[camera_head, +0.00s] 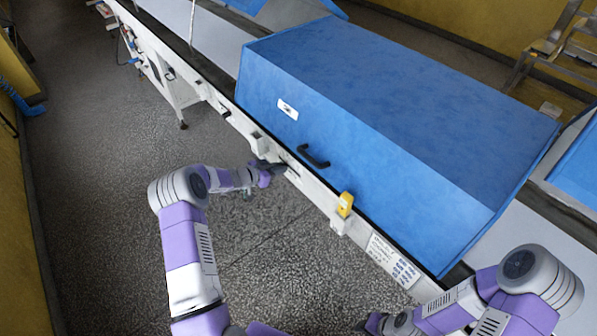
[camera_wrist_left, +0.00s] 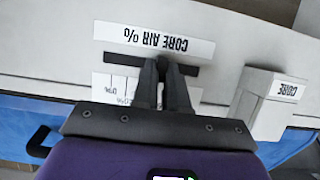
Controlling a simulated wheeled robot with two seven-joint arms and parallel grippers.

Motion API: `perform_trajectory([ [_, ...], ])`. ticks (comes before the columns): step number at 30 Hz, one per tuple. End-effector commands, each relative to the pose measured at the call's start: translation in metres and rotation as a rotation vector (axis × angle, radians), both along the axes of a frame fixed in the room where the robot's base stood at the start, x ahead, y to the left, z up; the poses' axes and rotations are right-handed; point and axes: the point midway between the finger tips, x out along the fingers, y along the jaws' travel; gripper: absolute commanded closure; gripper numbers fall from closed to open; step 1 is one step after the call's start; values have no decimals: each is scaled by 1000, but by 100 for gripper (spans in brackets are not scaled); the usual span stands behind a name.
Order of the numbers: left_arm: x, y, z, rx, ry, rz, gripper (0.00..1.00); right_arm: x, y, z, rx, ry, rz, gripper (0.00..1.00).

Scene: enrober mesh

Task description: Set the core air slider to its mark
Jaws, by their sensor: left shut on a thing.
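The core air slider sits in a dark horizontal slot (camera_wrist_left: 122,60) under an upside-down "CORE AIR %" label (camera_wrist_left: 155,38) in the left wrist view. My left gripper (camera_wrist_left: 165,64) is shut on the slider knob at the slot; its fingers hide most of the knob. A white scale strip (camera_wrist_left: 105,84) with percent marks is partly covered by the fingers, so I cannot read where the knob stands on it. In the head view the left gripper (camera_head: 277,170) is at the white rail (camera_head: 317,190). My right gripper (camera_head: 372,323) is low in the head view, away from the rail; its fingers are unclear.
A white box labelled "CORE" (camera_wrist_left: 258,103) juts out right of the slot in the left wrist view. The big blue hood (camera_head: 345,120) has a black handle (camera_head: 313,157). A yellow device (camera_head: 345,204) is on the rail. The grey floor (camera_head: 270,255) before it is clear.

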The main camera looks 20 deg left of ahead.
Motion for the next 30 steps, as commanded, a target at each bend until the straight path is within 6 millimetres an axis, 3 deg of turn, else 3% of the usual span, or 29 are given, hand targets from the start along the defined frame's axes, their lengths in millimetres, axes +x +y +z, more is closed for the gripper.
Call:
perform_trajectory([
  [8, -1, 3, 1, -1, -1, 4, 100, 0, 0, 0, 0, 0, 1, 71],
  [9, 0, 3, 1, 0, -1, 3, 86, 0, 0, 0, 0, 0, 1, 71],
  [14, 0, 1, 1, 0, -1, 1, 62, 0, 0, 0, 0, 0, 1, 71],
  [23, -1, 2, 1, 0, 0, 0, 62, 0, 0, 0, 0, 0, 1, 71],
  [30, -26, 16, 14, 1, -1, 3, 62, 0, 0, 3, 0, 0, 1, 71],
])
